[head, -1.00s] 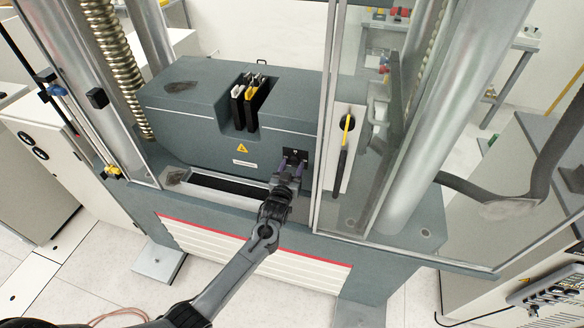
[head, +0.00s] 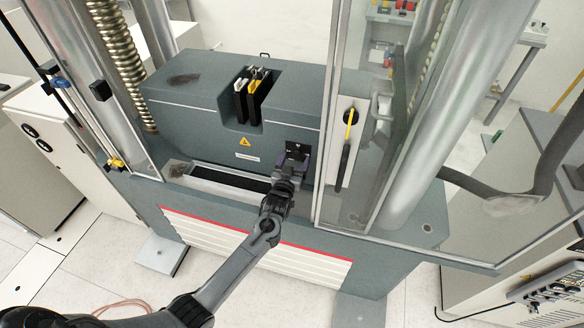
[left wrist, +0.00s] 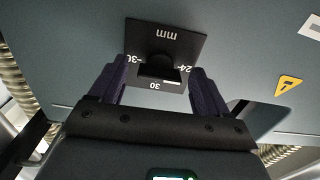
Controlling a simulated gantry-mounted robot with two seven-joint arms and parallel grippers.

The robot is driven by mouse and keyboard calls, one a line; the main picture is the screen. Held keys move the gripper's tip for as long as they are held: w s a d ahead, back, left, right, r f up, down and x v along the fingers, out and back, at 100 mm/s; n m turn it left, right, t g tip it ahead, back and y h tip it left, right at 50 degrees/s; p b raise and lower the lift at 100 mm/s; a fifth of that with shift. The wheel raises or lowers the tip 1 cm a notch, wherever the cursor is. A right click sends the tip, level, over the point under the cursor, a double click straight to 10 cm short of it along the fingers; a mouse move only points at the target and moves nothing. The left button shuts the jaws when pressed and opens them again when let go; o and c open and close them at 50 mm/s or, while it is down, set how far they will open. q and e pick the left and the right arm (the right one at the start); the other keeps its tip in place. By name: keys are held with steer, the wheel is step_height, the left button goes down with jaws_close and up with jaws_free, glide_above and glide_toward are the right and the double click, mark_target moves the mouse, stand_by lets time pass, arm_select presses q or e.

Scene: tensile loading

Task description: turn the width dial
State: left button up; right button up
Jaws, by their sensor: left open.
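The width dial is a black knob (left wrist: 158,66) on a black plate marked "mm", with "24" and "30" among its numbers, in the left wrist view. The plate (head: 299,147) is on the front of the grey machine block in the head view, at its right end. My left gripper (left wrist: 163,80) is open, with one purple finger on each side of the knob and no clear contact visible. In the head view my left gripper (head: 292,160) is at the lower part of the plate and hides the knob. My right gripper is not in view.
A glass door frame (head: 322,130) stands just right of the dial. A panel with a yellow-and-black handle (head: 346,145) is beyond it. Slotted grips (head: 250,98) sit atop the block, and a yellow warning triangle (head: 245,142) is left of the dial.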

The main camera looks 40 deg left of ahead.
arm_select(q)
steer(key=v, duration=1)
steer(key=shift+s+d, duration=0.15)
steer(key=shift+s, duration=0.2)
steer(key=shift+f, duration=0.1)
